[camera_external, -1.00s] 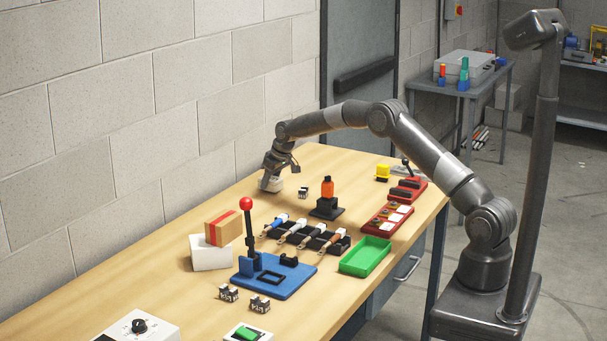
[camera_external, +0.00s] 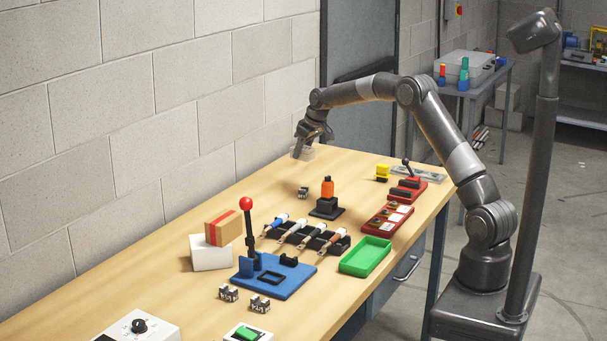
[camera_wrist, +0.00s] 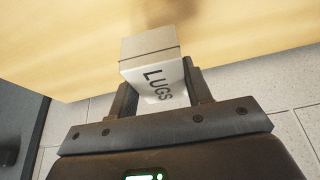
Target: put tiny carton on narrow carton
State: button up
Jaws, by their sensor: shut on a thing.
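My gripper (camera_external: 303,148) is shut on a small pale carton (camera_external: 308,154) and holds it above the far end of the bench, near the wall. In the wrist view the carton (camera_wrist: 153,73) sits between the two fingers and has "LUGS" printed on its white face. A brown carton with a red stripe (camera_external: 223,229) rests on top of a white carton (camera_external: 210,256) at the left of the bench. The gripper is well apart from both. I cannot tell which of these two is the narrow carton.
A blue base with a red-knobbed lever (camera_external: 246,204) stands just right of the stacked cartons. Tools in a black rack (camera_external: 305,236), an orange-topped item (camera_external: 327,190), a green tray (camera_external: 366,256) and red trays (camera_external: 387,219) occupy the middle and right. The wall-side strip is clear.

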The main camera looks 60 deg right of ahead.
jog(key=s+a+r+n+y, duration=0.1)
jog(key=s+a+r+n, duration=0.3)
jog(key=a, duration=1)
jog(key=s+a+r+n+g+y, duration=0.15)
jog(key=a+r, duration=0.35)
jog(key=a, duration=1)
jog(key=s+a+r+n+y, duration=0.1)
jog(key=s+a+r+n, duration=0.3)
jog(key=a, duration=1)
send_near(218, 218)
jog(key=shift+w+a+f, duration=0.4)
jog(key=shift+w+a, duration=0.1)
jog(key=shift+w, duration=0.2)
jog(key=shift+w+a+f, duration=0.1)
jog(key=shift+a+f, duration=0.25)
jog(key=shift+a, duration=0.1)
jog(key=shift+f, duration=2)
jog(key=shift+f, duration=0.1)
